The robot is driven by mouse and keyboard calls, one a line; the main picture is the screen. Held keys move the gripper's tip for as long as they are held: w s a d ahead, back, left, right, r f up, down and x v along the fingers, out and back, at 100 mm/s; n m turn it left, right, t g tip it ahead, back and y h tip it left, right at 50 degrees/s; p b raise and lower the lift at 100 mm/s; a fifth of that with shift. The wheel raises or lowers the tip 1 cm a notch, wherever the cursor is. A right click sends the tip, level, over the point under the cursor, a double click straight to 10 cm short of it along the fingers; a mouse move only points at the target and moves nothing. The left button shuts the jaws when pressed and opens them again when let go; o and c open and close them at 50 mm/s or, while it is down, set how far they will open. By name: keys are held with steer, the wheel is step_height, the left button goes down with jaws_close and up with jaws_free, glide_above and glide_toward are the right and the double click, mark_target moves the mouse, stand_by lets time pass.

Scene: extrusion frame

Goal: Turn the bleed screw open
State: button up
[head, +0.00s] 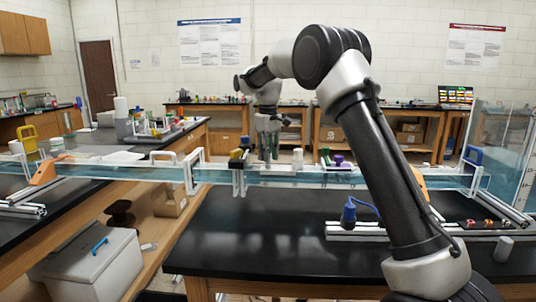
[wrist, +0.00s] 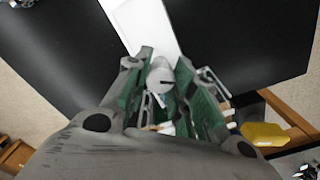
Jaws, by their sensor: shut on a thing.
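My gripper (head: 268,157) points down over the long clear water channel (head: 330,178) in the head view. In the wrist view its fingers (wrist: 162,64) close on either side of a small pale grey round piece, which looks like the bleed screw (wrist: 160,80). The screw's lower part and its turned angle cannot be made out. In the head view the screw is hidden at the fingers.
A white cylinder (head: 298,156) and a purple-and-green fitting (head: 338,161) stand to the right.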

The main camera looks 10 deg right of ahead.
stand_by(0.3)
steer(key=o, duration=1)
steer(key=shift+o, duration=0.2)
step_height(320, 180, up, 12)
